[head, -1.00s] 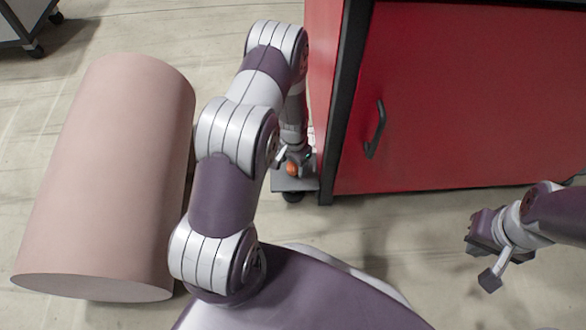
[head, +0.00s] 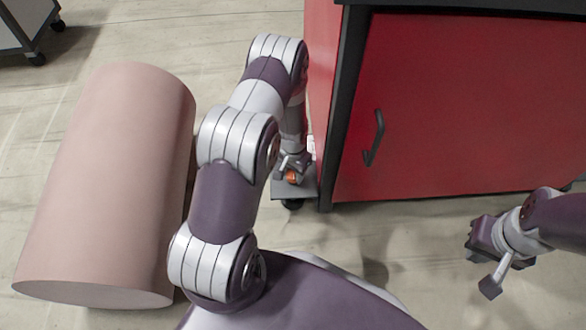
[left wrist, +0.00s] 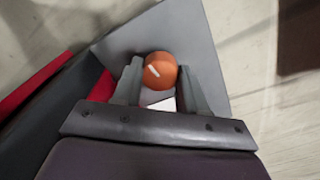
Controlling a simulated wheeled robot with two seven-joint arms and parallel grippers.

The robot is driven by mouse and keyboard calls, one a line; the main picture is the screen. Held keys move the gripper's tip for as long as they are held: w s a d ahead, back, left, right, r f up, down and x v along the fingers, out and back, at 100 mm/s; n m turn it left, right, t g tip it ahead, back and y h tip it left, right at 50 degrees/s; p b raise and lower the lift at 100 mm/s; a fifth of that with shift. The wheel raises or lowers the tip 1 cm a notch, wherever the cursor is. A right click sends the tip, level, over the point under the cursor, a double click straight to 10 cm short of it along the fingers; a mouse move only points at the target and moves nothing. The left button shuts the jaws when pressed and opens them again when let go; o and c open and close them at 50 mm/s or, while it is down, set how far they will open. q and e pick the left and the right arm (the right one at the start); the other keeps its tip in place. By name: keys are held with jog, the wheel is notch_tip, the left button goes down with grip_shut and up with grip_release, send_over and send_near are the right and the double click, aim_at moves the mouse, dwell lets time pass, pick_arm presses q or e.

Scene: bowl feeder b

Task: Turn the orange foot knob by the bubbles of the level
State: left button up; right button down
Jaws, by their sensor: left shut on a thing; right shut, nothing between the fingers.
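The orange foot knob (head: 292,177) is at the foot of the red cabinet, by a grey corner plate (head: 303,188). It also shows in the left wrist view (left wrist: 160,70) as a round orange cap with a short white mark running diagonally. My left gripper (head: 290,168) reaches down to it and is shut on it, one finger on each side in the left wrist view (left wrist: 159,82). My right gripper (head: 479,240) is shut and empty, in front of the cabinet at the right. I cannot make out the level or its bubbles in either view.
The red cabinet (head: 460,100) with a black handle (head: 374,138) stands just right of my left gripper. A large pinkish cylinder (head: 110,190) lies on the floor left of my left arm. A wheeled grey unit (head: 22,30) is at the far left. Floor between cabinet and my base is clear.

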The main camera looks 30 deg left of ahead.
pick_arm(q)
jog(key=shift+r+n+p, duration=0.25)
jog(key=shift+n+p, duration=0.85)
jog(key=shift+n, duration=0.1)
jog(key=n+p, duration=0.1)
jog(key=n, duration=0.1)
jog(key=shift+n+p, duration=0.4)
jog(key=n+p, duration=0.1)
jog(key=n, duration=0.2)
jog(key=shift+f+p, duration=0.15)
jog(key=shift+p, duration=0.2)
jog(key=shift+f+n+p, duration=0.1)
jog(key=shift+n+p, duration=0.45)
jog(key=shift+n, duration=1.35)
jog(key=o, duration=1.1)
jog(key=shift+c, duration=0.2)
